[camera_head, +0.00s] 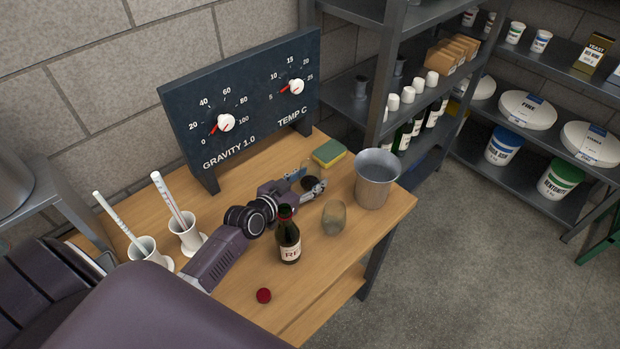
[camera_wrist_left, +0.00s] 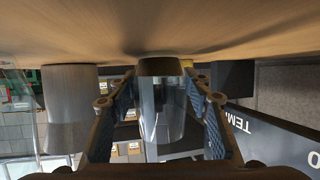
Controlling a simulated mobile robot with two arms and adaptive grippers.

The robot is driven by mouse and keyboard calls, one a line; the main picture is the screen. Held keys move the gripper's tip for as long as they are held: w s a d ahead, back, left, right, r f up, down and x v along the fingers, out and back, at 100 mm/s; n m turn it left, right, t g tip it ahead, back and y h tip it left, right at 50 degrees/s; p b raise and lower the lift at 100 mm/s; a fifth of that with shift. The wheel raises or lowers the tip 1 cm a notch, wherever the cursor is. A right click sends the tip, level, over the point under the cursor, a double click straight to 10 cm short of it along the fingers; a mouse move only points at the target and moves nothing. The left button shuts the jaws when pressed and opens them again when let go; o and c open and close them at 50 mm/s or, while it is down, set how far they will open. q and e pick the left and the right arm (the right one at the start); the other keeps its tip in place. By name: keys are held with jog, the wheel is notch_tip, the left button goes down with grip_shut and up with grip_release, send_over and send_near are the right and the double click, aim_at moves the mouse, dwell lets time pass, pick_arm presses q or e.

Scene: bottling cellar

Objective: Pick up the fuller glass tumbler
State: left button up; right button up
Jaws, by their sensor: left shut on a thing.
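My left gripper (camera_head: 309,181) reaches across the wooden table, its fingers on either side of a clear glass tumbler (camera_wrist_left: 162,112). The left wrist view, upside down, shows this tumbler upright between the fingers. In the head view the gripper mostly hides it; a bluish bit of glass (camera_head: 307,164) shows behind the fingers. A second tumbler (camera_head: 334,218) stands on the table nearer the front, apart from the gripper; it also shows at the left of the wrist view (camera_wrist_left: 28,115). I cannot tell the fill levels clearly. My right gripper is not in view.
A metal bucket (camera_head: 375,182) stands at the table's right end, a sponge (camera_head: 328,153) behind the gripper. A dark bottle (camera_head: 288,240) stands close to my left arm, with a red ball (camera_head: 264,295) in front. White cups (camera_head: 186,237) stand left; a dial panel (camera_head: 245,105) is behind.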

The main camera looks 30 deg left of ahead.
pick_arm(q)
jog(key=shift+c, duration=0.9)
jog(key=shift+r, duration=0.2)
jog(key=shift+r, duration=0.85)
notch_tip(320, 180, up, 18)
jog(key=shift+p, duration=0.3)
